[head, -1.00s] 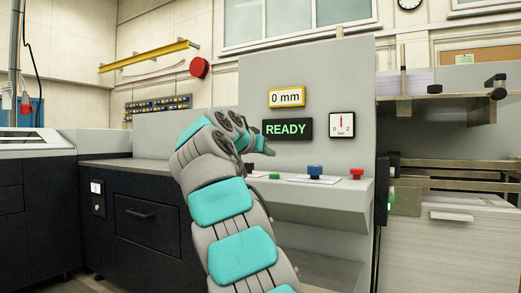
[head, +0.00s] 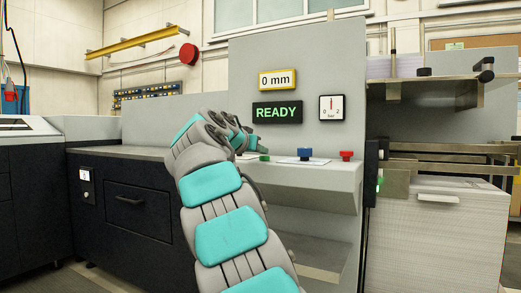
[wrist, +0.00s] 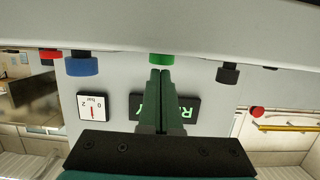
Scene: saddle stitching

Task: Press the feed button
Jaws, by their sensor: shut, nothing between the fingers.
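A green button (head: 264,158) stands on the grey control ledge, below the READY display (head: 277,112). It also shows in the wrist view (wrist: 161,58), straight in front of my fingertips. My gripper (wrist: 160,72) is shut and empty, its two dark green fingers side by side. In the head view my gripper (head: 258,148) is just above the green button, partly hidden by my arm. I cannot tell whether the fingertips touch the button. A blue button (head: 305,153) and a red button (head: 346,155) stand to its right. No button label is readable.
A black knob (wrist: 228,72) sits beside the green button in the wrist view. The panel carries a 0 mm display (head: 277,79) and a pressure gauge (head: 332,107). A paper stack (head: 440,235) and metal shelves are at the right.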

